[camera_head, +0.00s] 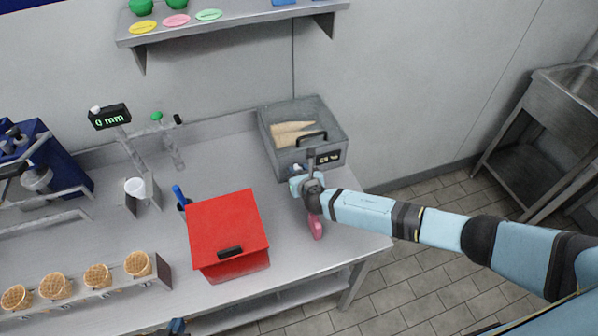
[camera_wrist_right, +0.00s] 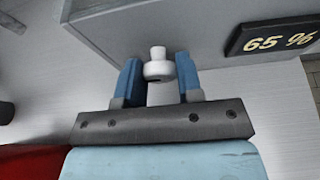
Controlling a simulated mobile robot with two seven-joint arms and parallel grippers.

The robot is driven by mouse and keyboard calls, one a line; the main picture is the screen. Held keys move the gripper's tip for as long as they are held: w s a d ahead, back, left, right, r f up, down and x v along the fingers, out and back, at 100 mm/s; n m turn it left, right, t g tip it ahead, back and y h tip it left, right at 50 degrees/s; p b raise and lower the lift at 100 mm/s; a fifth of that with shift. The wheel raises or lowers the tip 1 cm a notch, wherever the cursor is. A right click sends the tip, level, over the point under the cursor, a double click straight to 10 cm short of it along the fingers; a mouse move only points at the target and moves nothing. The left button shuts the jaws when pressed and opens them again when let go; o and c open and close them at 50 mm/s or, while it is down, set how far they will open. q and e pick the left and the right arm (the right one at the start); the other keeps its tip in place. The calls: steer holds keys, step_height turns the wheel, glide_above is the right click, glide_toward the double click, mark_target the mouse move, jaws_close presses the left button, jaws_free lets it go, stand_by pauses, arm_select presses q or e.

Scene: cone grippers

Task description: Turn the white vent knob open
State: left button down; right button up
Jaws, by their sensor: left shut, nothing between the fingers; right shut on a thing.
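The white vent knob (camera_wrist_right: 158,68) sticks out from the front wall of a grey bin (camera_head: 285,160). In the right wrist view it sits between the two blue fingers of my right gripper (camera_wrist_right: 160,82), which is shut on it. In the head view the right gripper (camera_head: 298,181) is at the bin's front, and the knob is mostly hidden there. A display beside the knob reads "65 %" in the right wrist view (camera_wrist_right: 277,38). My left gripper (camera_head: 177,326) shows only in part at the bottom edge of the head view, shut and empty, away from the bin.
Cones (camera_head: 292,132) lie inside the bin. A red box (camera_head: 228,225) with a black handle stands left of my right arm. A pink object (camera_head: 316,227) lies below the right gripper. Waffle cones (camera_head: 97,275) stand in a rack at lower left. A shelf (camera_head: 230,22) hangs above.

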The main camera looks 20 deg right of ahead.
stand_by(0.3)
steer(key=o, duration=0.9)
steer(key=b+v, duration=0.1)
steer(key=v, duration=1.3)
steer(key=shift+w+r, duration=0.1)
